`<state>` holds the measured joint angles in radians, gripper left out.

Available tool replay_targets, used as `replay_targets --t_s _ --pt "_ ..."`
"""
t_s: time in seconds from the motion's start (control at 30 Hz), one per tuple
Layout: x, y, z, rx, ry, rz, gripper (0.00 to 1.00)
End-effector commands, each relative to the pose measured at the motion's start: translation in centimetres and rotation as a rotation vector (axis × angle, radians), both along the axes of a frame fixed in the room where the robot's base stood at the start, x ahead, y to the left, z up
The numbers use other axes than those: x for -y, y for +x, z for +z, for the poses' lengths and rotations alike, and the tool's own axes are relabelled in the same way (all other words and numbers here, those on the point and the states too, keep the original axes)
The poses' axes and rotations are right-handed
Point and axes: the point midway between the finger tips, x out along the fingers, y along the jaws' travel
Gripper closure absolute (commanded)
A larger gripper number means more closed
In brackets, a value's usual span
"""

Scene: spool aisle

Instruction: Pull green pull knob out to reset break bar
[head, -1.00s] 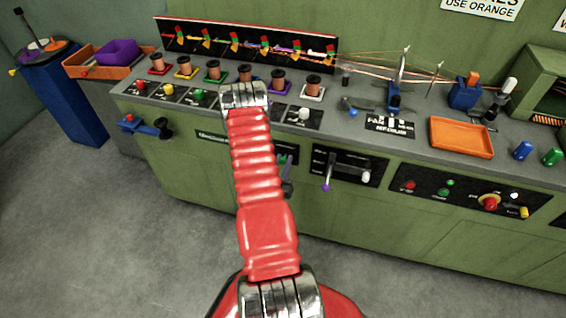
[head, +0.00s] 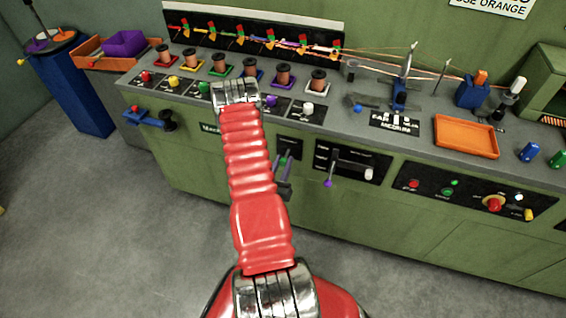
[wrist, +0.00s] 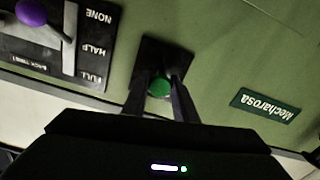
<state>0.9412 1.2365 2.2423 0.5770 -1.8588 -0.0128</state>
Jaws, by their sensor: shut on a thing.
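The green pull knob (wrist: 160,87) sits at the middle of a small black plate (wrist: 167,60) on the bench's green front panel in the wrist view, which is upside down. My gripper (wrist: 163,86) has its two dark fingers on either side of the knob, shut on it. In the head view my gripper (head: 285,182) is small and dark, beside my red arm, at the bench front. A bit of the green knob (head: 283,160) shows just above it. How far the knob stands out from the plate cannot be told. I cannot make out the break bar.
A lever panel (head: 347,161) with a purple-knobbed lever (head: 328,183) is just right of my gripper. A blue vise-like fixture (head: 148,119) juts out at the left. Spools and an orange tray (head: 466,137) stand on the bench top. The grey floor in front is clear.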

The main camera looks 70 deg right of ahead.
Motion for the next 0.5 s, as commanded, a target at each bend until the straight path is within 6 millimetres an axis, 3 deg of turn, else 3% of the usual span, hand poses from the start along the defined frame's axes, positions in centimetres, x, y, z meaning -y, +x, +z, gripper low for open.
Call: replay_targets --t_s 0.03,0.07,0.3,0.5 --pt "-0.33 0.04 -0.14 -0.004 0.005 0.006 1.00" --pt "-0.34 0.04 -0.14 -0.004 0.005 0.006 0.72" --pt "-0.18 -0.07 -0.09 -0.003 0.003 0.002 0.55" --pt "-0.11 -0.12 -0.07 -0.002 0.003 0.000 0.55"
